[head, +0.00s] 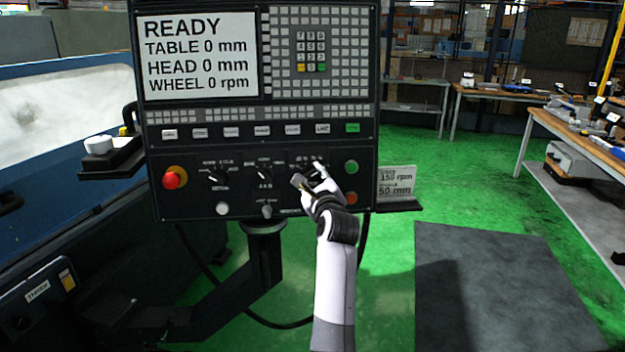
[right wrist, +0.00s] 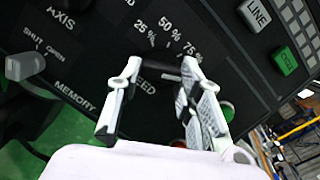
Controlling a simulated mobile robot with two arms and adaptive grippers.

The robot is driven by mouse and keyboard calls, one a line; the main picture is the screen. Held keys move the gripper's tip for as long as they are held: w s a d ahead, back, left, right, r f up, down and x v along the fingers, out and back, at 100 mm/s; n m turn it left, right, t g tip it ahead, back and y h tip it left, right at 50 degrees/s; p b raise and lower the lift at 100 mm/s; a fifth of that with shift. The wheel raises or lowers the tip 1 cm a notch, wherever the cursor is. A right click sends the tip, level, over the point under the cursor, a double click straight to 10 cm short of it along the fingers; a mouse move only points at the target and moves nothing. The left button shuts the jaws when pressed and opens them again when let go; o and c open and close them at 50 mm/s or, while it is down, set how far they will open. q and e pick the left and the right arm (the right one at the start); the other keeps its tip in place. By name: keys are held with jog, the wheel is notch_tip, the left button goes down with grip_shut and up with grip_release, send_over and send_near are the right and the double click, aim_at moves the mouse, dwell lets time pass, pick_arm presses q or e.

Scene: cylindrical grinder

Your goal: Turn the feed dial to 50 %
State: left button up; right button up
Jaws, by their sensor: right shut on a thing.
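The feed dial (right wrist: 160,72) is a dark knob on the black control panel (head: 235,196). In the right wrist view it lies between my fingers, under the printed marks 25 %, 50 % and 75 %. Where its pointer stands I cannot tell clearly. My right gripper (head: 309,178) is at the dial on the lower right of the panel, its fingers on both sides of the knob and shut on it; it also shows in the right wrist view (right wrist: 160,80). In the head view the gripper mostly hides the dial. My left gripper is not in view.
The screen (head: 197,55) reads READY, with table, head and wheel at 0. A red emergency button (head: 172,179), the axis dial (head: 265,174) and green (head: 351,167) and orange buttons are nearby. A small sign (head: 396,181) stands right of the panel.

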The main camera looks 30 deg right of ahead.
jog(key=n+p, duration=0.3)
jog(key=shift+r+y, duration=0.3)
jog(key=n+p, duration=0.3)
jog(key=n, duration=0.1)
jog(key=n+g+y+p, duration=0.1)
jog(key=n+p, duration=0.3)
jog(key=shift+d+r, duration=0.15)
jog(key=shift+r, duration=0.05)
jog(key=n+p, duration=0.2)
jog(key=shift+n+g+y+p, duration=0.3)
jog(key=shift+y, duration=0.1)
jog(key=shift+f+n+g+p, duration=0.15)
jog(key=shift+n+g+p, duration=0.15)
jog(key=shift+n+p, duration=1)
jog(key=shift+n, duration=0.3)
jog(key=shift+f, duration=0.1)
jog(key=o, duration=1.2)
jog(key=shift+c, duration=0.2)
